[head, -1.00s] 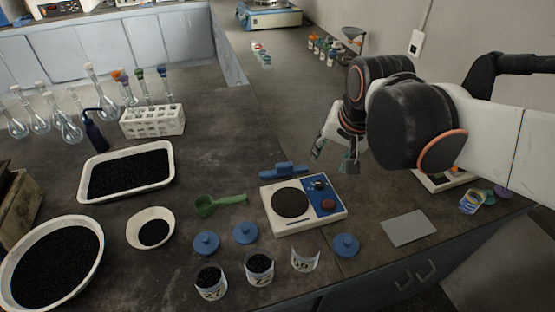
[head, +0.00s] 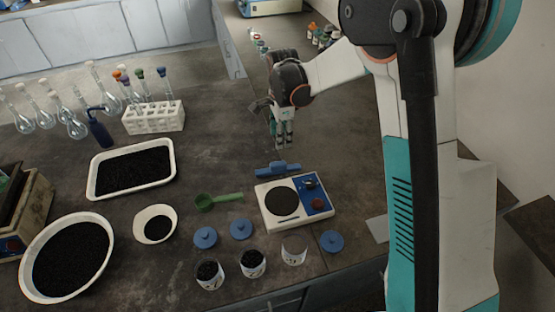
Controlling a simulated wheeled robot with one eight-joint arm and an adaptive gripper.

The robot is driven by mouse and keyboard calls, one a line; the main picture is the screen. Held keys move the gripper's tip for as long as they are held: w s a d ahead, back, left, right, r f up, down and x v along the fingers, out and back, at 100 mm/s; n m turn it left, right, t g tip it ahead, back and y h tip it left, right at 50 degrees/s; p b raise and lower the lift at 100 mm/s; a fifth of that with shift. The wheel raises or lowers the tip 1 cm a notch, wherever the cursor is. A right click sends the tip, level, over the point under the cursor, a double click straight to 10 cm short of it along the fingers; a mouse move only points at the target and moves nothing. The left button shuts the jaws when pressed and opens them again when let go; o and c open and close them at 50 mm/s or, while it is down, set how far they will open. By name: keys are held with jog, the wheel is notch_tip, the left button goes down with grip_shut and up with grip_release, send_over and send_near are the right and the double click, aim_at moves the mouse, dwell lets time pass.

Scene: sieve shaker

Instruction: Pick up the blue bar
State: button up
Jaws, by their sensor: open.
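The blue bar (head: 278,169) lies on the dark bench just behind the white and blue hotplate device (head: 294,202), with a small raised block at its middle. My gripper (head: 283,143) is above and behind the bar in the head view, pointing down. Its fingers are apart and nothing shows between them. A gap shows between the fingertips and the bar; the exact height is hard to tell.
A green scoop (head: 217,201) lies left of the device. Blue lids (head: 241,229) and jars of black grains (head: 253,263) stand in front. A white tray (head: 132,170) and a white rack (head: 154,117) are at left. Bench between rack and gripper is clear.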

jog(key=f, duration=0.2)
jog(key=m+b, duration=0.1)
send_over(278, 163)
jog(key=f, duration=0.7)
jog(key=shift+w+f, duration=0.2)
jog(key=shift+s+f+b, duration=0.2)
jog(key=shift+f+b, duration=0.95)
jog(key=shift+f, duration=2.05)
jog(key=shift+c, duration=0.6)
grip_shut()
